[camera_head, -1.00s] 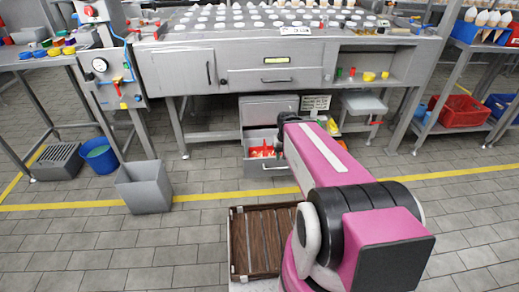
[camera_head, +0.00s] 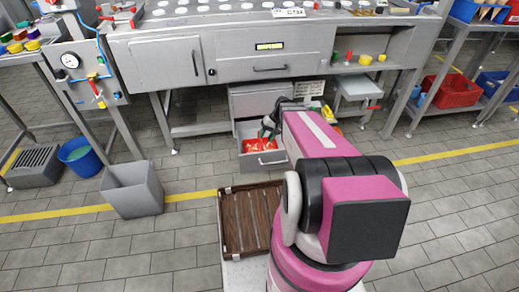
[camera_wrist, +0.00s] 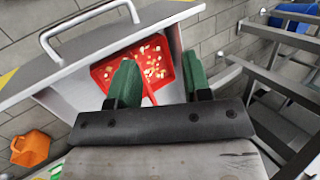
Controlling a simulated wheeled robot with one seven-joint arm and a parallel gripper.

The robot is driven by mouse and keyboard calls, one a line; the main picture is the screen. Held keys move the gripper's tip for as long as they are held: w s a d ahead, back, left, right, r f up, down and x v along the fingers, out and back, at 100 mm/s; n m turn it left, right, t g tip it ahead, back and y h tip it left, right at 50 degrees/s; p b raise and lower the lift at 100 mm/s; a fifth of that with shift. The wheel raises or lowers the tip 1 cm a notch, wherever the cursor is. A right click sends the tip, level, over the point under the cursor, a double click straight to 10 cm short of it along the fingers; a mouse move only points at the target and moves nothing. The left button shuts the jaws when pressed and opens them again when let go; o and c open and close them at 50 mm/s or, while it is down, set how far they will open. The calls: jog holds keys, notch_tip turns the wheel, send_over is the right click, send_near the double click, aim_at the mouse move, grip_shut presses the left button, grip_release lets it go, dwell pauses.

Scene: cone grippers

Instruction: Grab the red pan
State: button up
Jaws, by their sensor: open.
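The red pan (camera_head: 258,146) lies in the open lower drawer (camera_head: 264,163) under the machine. In the wrist view the red pan (camera_wrist: 164,86) holds several small pale pieces, and a narrow red handle points toward my gripper. My gripper (camera_head: 267,130) is at the drawer, over the pan's side. In the wrist view my gripper (camera_wrist: 160,78) is open, with green fingers apart on either side of the handle. I cannot tell whether the fingers touch the pan. The wrist body hides the handle's near end.
The drawer's metal handle (camera_wrist: 85,22) is close by. A grey bin (camera_head: 132,190) and blue bucket (camera_head: 79,157) stand at the left. An orange container (camera_wrist: 30,148) shows in the wrist view. A metal rack (camera_wrist: 285,85) is at the right. The floor is mostly clear.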

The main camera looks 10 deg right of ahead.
jog(key=w+d+f+t+y, duration=0.2)
jog(key=w+d+f+y, duration=0.6)
jog(key=w+f, duration=0.35)
jog(key=shift+m, duration=0.3)
jog(key=x, duration=0.7)
jog(key=w+x, duration=0.1)
jog(key=x, duration=0.2)
jog(key=shift+a+r, duration=0.15)
jog(key=shift+a, duration=0.25)
grip_shut()
